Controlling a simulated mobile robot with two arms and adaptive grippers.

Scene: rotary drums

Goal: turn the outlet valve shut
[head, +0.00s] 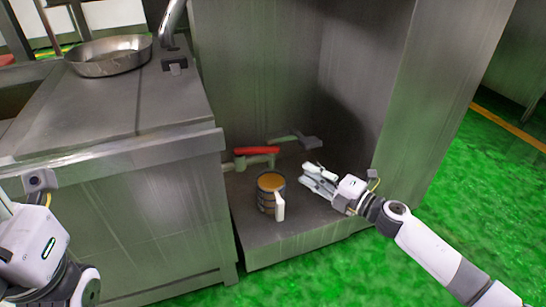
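The outlet valve has a red lever handle (257,150) lying roughly level over a pale green pipe (262,161) inside the metal recess. Below the pipe stands a dark container (266,200) with orange-brown contents and a white handle. My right gripper (303,175) is to the right of the valve and container, apart from both. Its fingers look spread and hold nothing. My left arm's wrist shows at the lower left edge, far from the valve; its fingers are mostly cut off, so their state is unclear.
A metal counter (120,110) with a steel pan (110,55) stands left of the recess. The recess has side walls (425,100) and a raised floor (300,235). A grey lever-like piece (293,138) sits behind the red handle. Green floor (480,200) is open on the right.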

